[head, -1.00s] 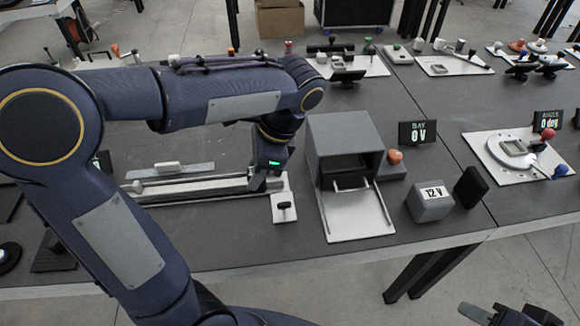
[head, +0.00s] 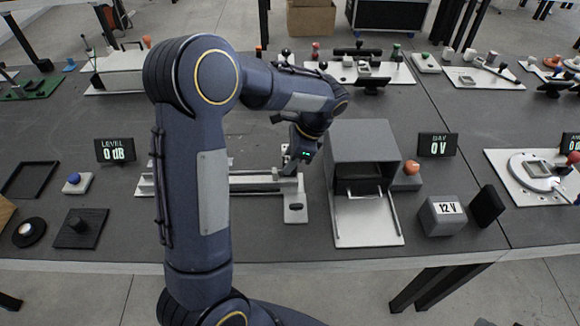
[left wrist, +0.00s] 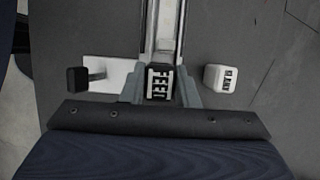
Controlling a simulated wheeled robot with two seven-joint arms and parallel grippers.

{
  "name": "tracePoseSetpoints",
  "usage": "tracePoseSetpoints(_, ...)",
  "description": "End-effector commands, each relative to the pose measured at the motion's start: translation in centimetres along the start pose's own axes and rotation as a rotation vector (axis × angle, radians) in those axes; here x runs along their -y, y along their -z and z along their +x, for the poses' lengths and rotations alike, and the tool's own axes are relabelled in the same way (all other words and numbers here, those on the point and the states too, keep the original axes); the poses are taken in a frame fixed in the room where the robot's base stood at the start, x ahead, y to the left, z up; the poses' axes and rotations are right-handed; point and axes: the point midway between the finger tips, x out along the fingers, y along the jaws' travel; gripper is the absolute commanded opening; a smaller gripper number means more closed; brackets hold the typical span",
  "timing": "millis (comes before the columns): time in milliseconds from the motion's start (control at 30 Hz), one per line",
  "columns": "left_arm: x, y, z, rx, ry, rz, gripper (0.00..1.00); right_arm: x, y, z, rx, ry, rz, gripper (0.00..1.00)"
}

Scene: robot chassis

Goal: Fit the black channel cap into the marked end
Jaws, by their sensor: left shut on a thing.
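The black channel cap (left wrist: 160,83) shows in the left wrist view with pale lettering on its face. My left gripper (left wrist: 163,92) is shut on it, one finger on each side. The cap is at the near end of the pale metal channel (left wrist: 163,30), in line with it; I cannot tell whether it is seated. In the head view the left gripper (head: 296,168) is over the right end of the channel (head: 252,183), and the cap is too small to make out. My right gripper is not clearly in view.
A white plate (head: 294,214) with a black knob (head: 296,207) adjoins the channel's end. A white block (left wrist: 220,77) stands on the other side. A 12 V block (head: 441,215) lies beyond.

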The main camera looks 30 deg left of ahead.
Motion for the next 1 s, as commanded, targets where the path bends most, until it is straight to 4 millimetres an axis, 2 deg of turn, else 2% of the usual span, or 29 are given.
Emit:
tracePoseSetpoints(100, 0.8, 0.5, 1.0, 0.001, -0.002, -0.001, 0.06, 0.0, 0.0, 0.0, 0.000, 0.000, 0.000, 0.36)
tracePoseSetpoints(300, 0.6, 1.5, 3.5, 0.000, -0.001, 0.000, 0.06, -0.1, -0.1, 0.1, 0.000, 0.000, 0.000, 0.36)
tracePoseSetpoints(567, 0.6, 1.6, 3.5, -0.001, 0.000, -0.001, 0.06, -0.1, -0.1, 0.2, 0.000, 0.000, 0.000, 0.36)
tracePoseSetpoints(1000, 0.5, 2.1, 5.0, 0.000, -0.005, 0.001, 0.06, -0.3, -0.3, 0.7, 0.000, 0.000, 0.000, 0.36)
